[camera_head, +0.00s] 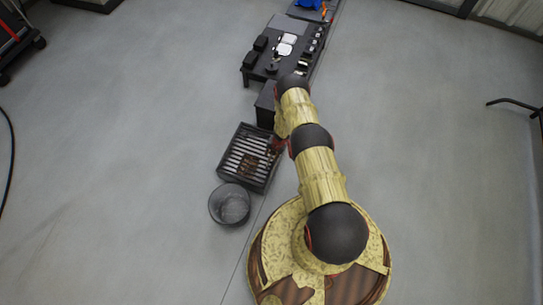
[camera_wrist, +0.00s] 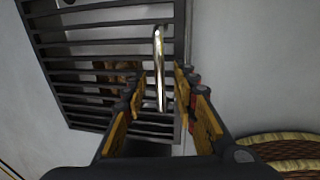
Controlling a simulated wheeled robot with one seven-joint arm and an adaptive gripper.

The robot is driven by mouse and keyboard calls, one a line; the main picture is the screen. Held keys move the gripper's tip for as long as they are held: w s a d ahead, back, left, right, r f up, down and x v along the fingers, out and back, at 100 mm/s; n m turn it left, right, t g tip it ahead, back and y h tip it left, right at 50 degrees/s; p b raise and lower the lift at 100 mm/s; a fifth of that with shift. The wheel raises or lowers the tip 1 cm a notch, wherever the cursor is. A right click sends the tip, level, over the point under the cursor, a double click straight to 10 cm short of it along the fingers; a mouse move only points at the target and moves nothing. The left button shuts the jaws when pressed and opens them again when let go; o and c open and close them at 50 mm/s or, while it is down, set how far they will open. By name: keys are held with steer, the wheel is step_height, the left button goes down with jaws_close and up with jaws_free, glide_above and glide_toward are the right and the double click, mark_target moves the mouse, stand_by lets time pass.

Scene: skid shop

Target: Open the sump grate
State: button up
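The sump grate (camera_head: 236,156) is a dark slatted panel on the floor, left of my arm in the head view. In the wrist view the grate (camera_wrist: 180,28) fills the upper left and lies flat in its frame as far as I can tell. A shiny metal bar handle (camera_wrist: 158,62) stands out from it. My gripper (camera_wrist: 157,86) is open, its two fingers on either side of the handle with a gap visible on both sides. Brown material (camera_wrist: 112,72) shows between the slats.
A dark round mesh bin (camera_head: 229,205) stands just below the grate in the head view. A dark box (camera_head: 265,104) and a low black table (camera_head: 262,78) with small items stand beyond it. Open grey floor lies to the left and right.

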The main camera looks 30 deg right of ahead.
steer(key=shift+c, duration=0.5)
jaws_close()
stand_by(0.3)
